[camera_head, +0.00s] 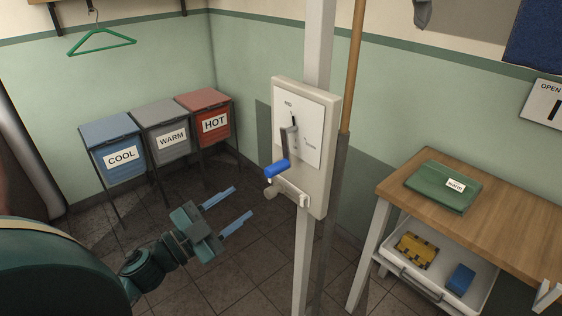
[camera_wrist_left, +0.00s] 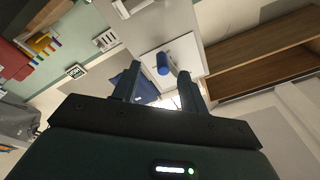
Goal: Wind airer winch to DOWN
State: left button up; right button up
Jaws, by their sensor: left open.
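The airer winch is a pale panel (camera_head: 326,150) on a white post, with a small dial plate (camera_head: 308,125). The dial's lettering is too small to read surely. A grey crank arm (camera_head: 285,145) hangs down to a blue handle (camera_head: 277,168). My right gripper is not in view.
Blue COOL (camera_head: 113,150), grey WARM (camera_head: 164,131) and red HOT (camera_head: 206,114) bins stand along the left wall. A wooden table (camera_head: 510,215) with a green folded cloth (camera_head: 443,186) stands at right, above a white tray (camera_head: 408,283). The floor around the gripper is clear.

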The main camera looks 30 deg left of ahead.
aim_at(286, 159)
pick_arm(q)
jog(key=w+d+r+n+t, duration=0.1)
jog(key=w+n, duration=0.1)
jog(key=w, duration=0.1)
jog(key=w+d+r+n+p, duration=0.1)
jog(key=w+d+r+n, duration=0.1)
jog(key=w+n, duration=0.1)
jog(key=w+d+r+n+t+p, duration=0.1)
jog(key=w+d+r+n, duration=0.1)
jog(key=w+n, duration=0.1)
jog(key=shift+w+r+t+h, duration=0.25)
jog(key=shift+w+t+h, duration=0.05)
jog(key=shift+w, duration=0.35)
jog(key=shift+w+d+r+p, duration=0.2)
jog(key=shift+w+p, duration=0.15)
jog(key=shift+w, duration=0.3)
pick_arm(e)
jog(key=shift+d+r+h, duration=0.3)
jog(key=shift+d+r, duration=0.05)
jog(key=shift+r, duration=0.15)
pick_arm(q)
grip_shut()
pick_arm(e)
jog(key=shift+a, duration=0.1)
